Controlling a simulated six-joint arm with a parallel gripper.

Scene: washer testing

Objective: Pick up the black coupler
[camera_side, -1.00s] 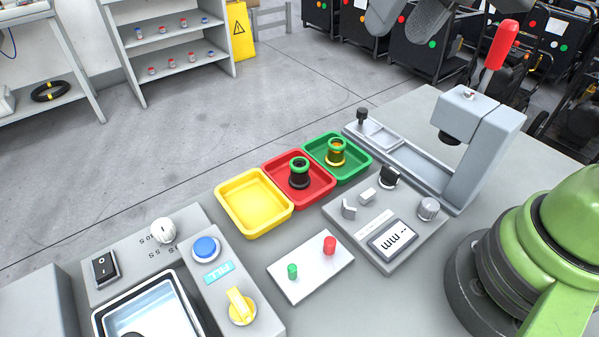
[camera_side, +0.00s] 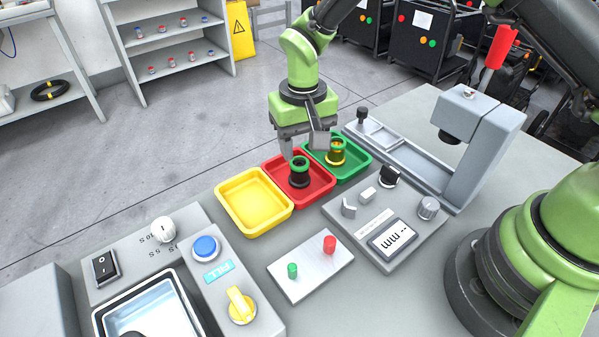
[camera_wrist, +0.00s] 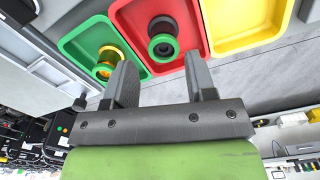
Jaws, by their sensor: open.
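The black coupler (camera_side: 299,178) stands upright in the red tray (camera_side: 325,186), with a green ring at its upper end. In the wrist view the black coupler (camera_wrist: 162,42) shows beyond my fingertips, roughly midway between them. My gripper (camera_side: 302,148) is open and empty, above and behind the coupler in the side view. It is not touching the coupler. In the wrist view my gripper (camera_wrist: 160,75) shows its two fingers spread apart.
A gold coupler (camera_side: 336,152) with a green ring stands in the green tray (camera_side: 364,167) beside the red one. The yellow tray (camera_side: 231,218) is empty. A grey press with a red handle (camera_side: 501,47) and a control panel (camera_side: 421,222) stand to the right.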

